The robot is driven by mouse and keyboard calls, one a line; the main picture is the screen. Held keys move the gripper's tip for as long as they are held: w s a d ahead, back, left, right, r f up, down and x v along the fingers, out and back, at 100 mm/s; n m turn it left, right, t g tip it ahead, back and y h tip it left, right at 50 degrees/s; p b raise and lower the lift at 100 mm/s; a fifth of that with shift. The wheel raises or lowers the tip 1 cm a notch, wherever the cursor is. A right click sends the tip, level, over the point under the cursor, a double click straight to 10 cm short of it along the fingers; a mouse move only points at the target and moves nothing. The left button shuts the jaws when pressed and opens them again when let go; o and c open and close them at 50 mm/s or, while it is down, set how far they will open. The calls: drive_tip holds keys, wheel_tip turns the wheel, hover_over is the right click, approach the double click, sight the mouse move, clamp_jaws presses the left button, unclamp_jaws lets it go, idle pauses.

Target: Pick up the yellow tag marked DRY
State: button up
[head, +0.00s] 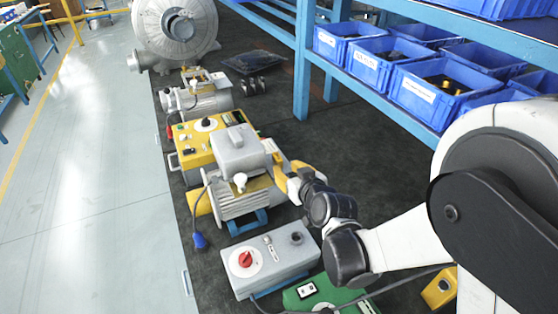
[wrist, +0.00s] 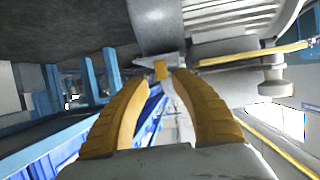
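My gripper (head: 285,170) is beside the right end of the grey motor with a box on top (head: 240,190) in the head view. In the wrist view my gripper (wrist: 163,77) has its two yellow fingers apart, with a gap between the tips. A small yellow piece (wrist: 160,69), which may be the tag, shows in that gap, close to the tips, below the grey motor body (wrist: 235,25). I cannot tell whether the fingers touch it. No lettering is readable on it. I cannot make out the tag in the head view.
A grey control box with a red knob (head: 268,262) and a green unit (head: 318,295) sit near my arm. A yellow instrument box (head: 195,148) is behind the motor. Blue bins (head: 430,92) stand on a blue rack at right. Dark bench surface (head: 275,120) is clear between.

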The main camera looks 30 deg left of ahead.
sight(280, 163)
drive_tip(key=b+x, duration=0.1)
drive_tip(key=x, duration=0.4)
drive_tip(key=shift+w+a+f+b, duration=0.1)
drive_tip(key=shift+w+a+b, duration=0.05)
drive_tip(key=shift+a+b, duration=0.2)
drive_tip(key=shift+d, duration=0.1)
clamp_jaws()
